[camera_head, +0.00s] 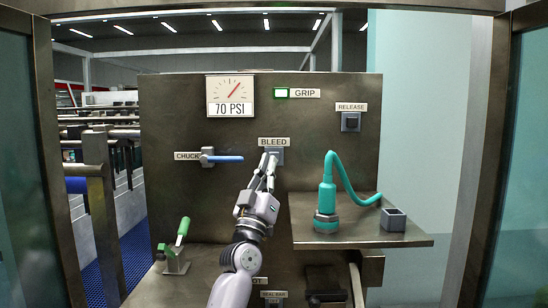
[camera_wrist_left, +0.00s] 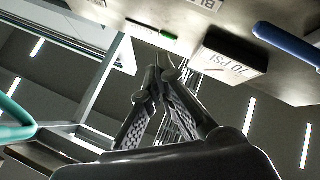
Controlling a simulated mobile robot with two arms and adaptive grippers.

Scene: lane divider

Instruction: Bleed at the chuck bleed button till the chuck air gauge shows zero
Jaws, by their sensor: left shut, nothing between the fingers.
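The chuck air gauge (camera_head: 230,95) is at the upper part of the metal panel and reads 70 PSI, with its red needle tilted up to the right. The gauge box (camera_wrist_left: 237,53) also shows in the left wrist view. The bleed button (camera_head: 279,154) is a grey block under the BLEED label (camera_head: 273,142). My left gripper (camera_head: 268,160) is shut and empty, with its fingertips at the front of the button and partly covering it. I cannot tell whether they touch or press it. The shut fingers also show in the left wrist view (camera_wrist_left: 160,64). My right gripper is not in view.
A blue-handled CHUCK lever (camera_head: 226,159) is left of the button. A lit green GRIP lamp (camera_head: 282,93) and RELEASE button (camera_head: 350,122) are at upper right. A teal hosed tool (camera_head: 327,200) stands on a shelf (camera_head: 360,236) right of my arm. A green-handled clamp (camera_head: 182,232) is lower left.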

